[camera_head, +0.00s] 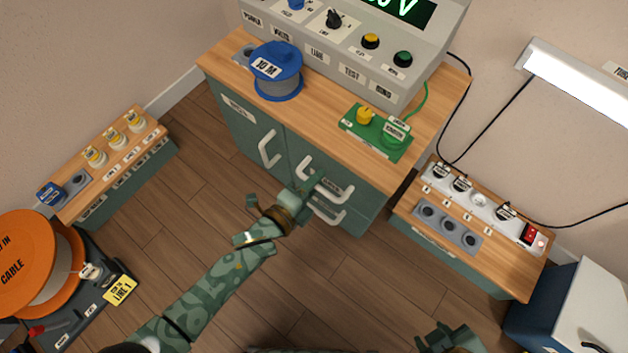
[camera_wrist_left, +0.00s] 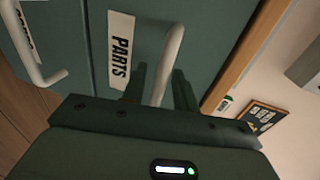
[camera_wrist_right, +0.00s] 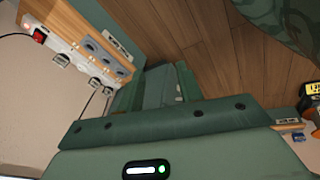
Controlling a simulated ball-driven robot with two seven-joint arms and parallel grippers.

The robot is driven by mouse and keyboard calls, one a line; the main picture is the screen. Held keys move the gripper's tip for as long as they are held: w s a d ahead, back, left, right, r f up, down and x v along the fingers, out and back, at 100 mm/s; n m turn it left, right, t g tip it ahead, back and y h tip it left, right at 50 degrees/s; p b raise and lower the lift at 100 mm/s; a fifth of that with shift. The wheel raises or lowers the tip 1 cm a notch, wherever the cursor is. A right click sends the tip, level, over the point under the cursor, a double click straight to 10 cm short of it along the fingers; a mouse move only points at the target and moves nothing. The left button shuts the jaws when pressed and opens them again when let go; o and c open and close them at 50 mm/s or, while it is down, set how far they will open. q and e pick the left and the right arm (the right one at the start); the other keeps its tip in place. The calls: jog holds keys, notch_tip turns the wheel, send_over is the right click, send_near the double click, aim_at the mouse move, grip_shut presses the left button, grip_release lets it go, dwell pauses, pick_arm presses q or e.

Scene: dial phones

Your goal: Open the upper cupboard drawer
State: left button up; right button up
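The green cupboard (camera_head: 234,116) has a wooden top. Its right half carries two drawers with pale bar handles, one above the other. The upper drawer handle (camera_head: 340,191) is partly covered by my left gripper (camera_head: 308,187). In the left wrist view the upper handle (camera_wrist_left: 169,55) runs between the two fingers, beside a PARTS label (camera_wrist_left: 121,50). The fingers look apart, with small gaps around the bar. The upper drawer looks closed. The lower drawer handle (camera_head: 328,214) also shows in the left wrist view (camera_wrist_left: 38,62). My right gripper (camera_wrist_right: 160,85) is open and empty, away from the cupboard.
A door handle (camera_head: 268,149) is left of the drawers. A blue cable reel (camera_head: 277,85) and a green board (camera_head: 360,125) stand on the cupboard top. A low bench with a power strip (camera_head: 480,200) stands right. The wooden floor (camera_head: 340,290) in front is clear.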

pick_arm(q)
grip_shut()
jog(key=shift+s+a, duration=0.1)
